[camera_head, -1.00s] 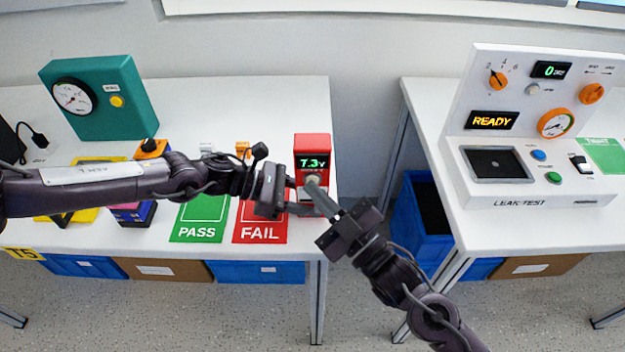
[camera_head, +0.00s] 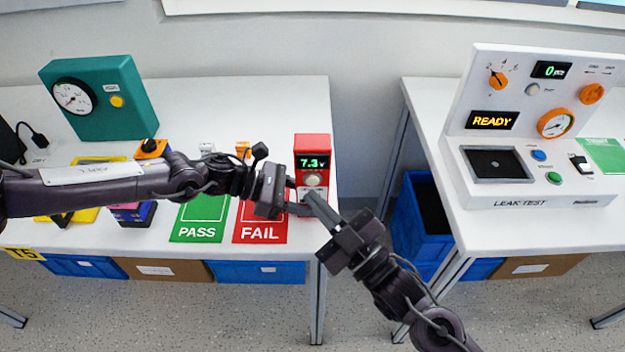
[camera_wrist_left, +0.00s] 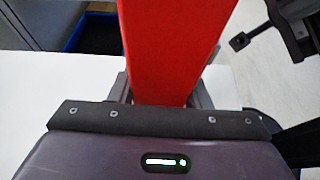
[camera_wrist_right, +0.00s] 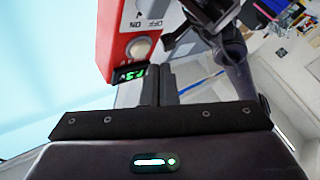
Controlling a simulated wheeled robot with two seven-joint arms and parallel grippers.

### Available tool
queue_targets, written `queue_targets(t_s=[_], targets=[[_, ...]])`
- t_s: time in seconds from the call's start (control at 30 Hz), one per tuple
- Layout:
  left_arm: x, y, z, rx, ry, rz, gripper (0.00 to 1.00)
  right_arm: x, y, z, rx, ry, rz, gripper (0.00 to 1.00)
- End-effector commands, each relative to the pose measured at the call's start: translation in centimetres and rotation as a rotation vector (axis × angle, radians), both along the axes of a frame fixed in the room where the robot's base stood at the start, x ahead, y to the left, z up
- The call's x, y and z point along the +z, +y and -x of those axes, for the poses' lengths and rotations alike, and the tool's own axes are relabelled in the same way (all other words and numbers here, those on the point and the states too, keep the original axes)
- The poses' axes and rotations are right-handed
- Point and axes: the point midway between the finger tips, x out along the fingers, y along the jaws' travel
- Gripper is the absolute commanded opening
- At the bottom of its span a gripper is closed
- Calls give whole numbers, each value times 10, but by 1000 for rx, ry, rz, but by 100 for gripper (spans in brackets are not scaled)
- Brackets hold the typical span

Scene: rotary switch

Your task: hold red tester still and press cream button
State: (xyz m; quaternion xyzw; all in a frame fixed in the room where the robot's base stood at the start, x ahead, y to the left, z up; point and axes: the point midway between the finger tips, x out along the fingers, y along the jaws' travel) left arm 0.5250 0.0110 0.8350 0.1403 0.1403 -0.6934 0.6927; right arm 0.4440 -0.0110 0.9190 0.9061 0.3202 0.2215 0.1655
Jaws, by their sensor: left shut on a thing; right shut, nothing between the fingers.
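The red tester (camera_head: 312,143) stands upright near the right edge of the left table. Its display reads 7.3 V. The cream button (camera_head: 313,180) below the display is uncovered; it also shows in the right wrist view (camera_wrist_right: 139,47). My left gripper (camera_head: 286,196) is shut on the tester, which fills the space between its fingers in the left wrist view (camera_wrist_left: 172,50). My right gripper (camera_head: 308,196) is shut and empty, its tips in front of the tester just below the button in the head view. They look apart from the button, though the exact gap is unclear.
A red FAIL card (camera_head: 260,228) and a green PASS card (camera_head: 199,222) lie left of the tester. A teal gauge box (camera_head: 105,100) stands further back. A leak-test station (camera_head: 530,198) is on the right table. A blue bin (camera_head: 410,225) stands between the tables.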

Motion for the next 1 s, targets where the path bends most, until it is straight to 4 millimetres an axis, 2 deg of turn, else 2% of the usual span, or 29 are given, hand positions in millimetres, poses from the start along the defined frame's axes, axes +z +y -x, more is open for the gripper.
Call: queue_targets(t_s=[0.43,1.0], targets=[[-1,0,0,0,1,-1,20,-1,0,42,2,2,0,0],[-1,0,0,-1,1,-1,20,0,0,45,0,0,0,0]])
